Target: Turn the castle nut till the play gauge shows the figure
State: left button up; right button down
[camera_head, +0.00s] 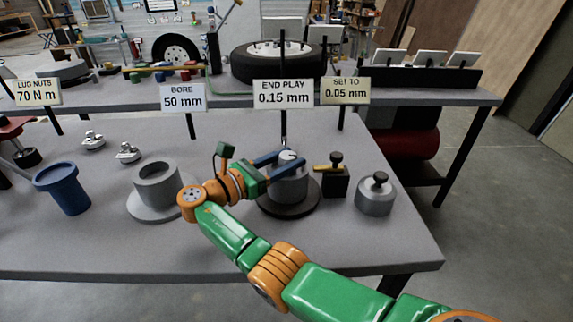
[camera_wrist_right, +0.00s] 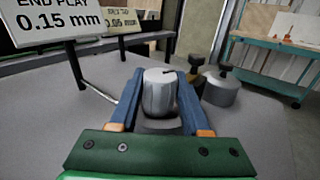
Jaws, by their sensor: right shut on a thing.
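My right gripper (camera_head: 279,158) reaches the hub on its round dark base (camera_head: 270,205) on the table. Its blue fingers stand on both sides of the grey castle nut (camera_wrist_right: 160,93), which also shows at the top of the hub in the head view (camera_head: 288,155). The gripper is shut on the nut. The END PLAY sign (camera_head: 283,94) reads 0.15 mm, and it also shows in the wrist view (camera_wrist_right: 55,20). The SET TO sign (camera_head: 345,91) reads 0.05 mm. My left gripper is not in view.
Right of the hub stand a black block with a brass bar (camera_head: 336,182) and a grey knobbed cylinder (camera_head: 375,195). Left are a grey ring (camera_head: 157,185) and a blue cup (camera_head: 63,188). The table's front right is clear.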

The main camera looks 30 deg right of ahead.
aim_at(281, 165)
jog(key=shift+r, duration=0.1)
jog(key=shift+c, duration=1.8)
grip_release()
jog(key=a+b, duration=0.1)
jog(key=a, duration=0.1)
jog(key=a+b, duration=0.3)
jog(key=a, duration=0.1)
jog(key=shift+s+a+f, duration=0.2)
jog(key=shift+a+f, duration=0.05)
jog(key=shift+f, duration=0.1)
jog(key=shift+a+r+b, duration=0.15)
jog(key=shift+a+b, duration=0.05)
jog(key=shift+b, duration=0.1)
jog(key=shift+s+r, duration=0.1)
jog(key=shift+r, duration=0.05)
